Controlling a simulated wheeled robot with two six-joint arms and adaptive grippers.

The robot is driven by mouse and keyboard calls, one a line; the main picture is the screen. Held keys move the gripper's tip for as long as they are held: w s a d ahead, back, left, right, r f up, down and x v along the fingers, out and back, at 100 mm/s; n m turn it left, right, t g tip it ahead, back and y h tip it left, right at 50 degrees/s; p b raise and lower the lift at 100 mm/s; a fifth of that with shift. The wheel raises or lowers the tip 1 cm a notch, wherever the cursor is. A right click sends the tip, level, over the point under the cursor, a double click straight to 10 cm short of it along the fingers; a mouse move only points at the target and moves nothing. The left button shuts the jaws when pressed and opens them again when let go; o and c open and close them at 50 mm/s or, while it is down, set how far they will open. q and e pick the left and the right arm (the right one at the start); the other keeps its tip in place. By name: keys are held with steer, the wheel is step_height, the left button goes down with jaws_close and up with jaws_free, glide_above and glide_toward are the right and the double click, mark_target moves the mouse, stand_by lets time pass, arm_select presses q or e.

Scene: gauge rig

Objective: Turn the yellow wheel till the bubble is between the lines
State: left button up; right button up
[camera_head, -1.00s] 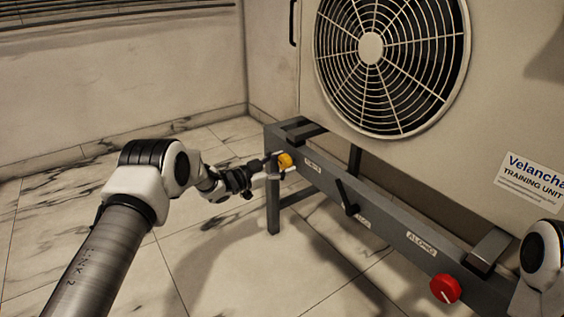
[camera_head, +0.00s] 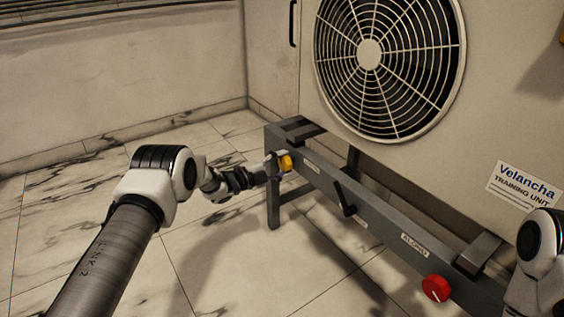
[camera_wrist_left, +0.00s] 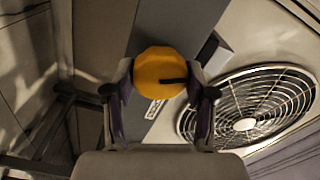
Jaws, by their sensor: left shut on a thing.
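The yellow wheel (camera_head: 286,162) is mounted near the left end of the grey rail (camera_head: 345,205). In the left wrist view the yellow wheel (camera_wrist_left: 160,72) shows its face with a dark mark pointing right. My left gripper (camera_head: 274,166) is shut on the wheel, and in the left wrist view its two fingers (camera_wrist_left: 160,92) lie on either side of the rim. The bubble and its lines do not show in either view. My right gripper is out of view; only part of my right arm shows at the lower right.
A red knob (camera_head: 436,288) with a white mark sits toward the right end of the rail. A black lever (camera_head: 346,197) stands at its middle. A large unit with a round fan (camera_head: 380,60) is behind the rail. The marble floor (camera_head: 220,250) in front is clear.

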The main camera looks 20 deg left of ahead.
arm_select(q)
steer(key=shift+m, duration=1.2)
steer(key=o, duration=1.2)
steer(key=shift+c, duration=0.2)
steer(key=v, duration=1.2)
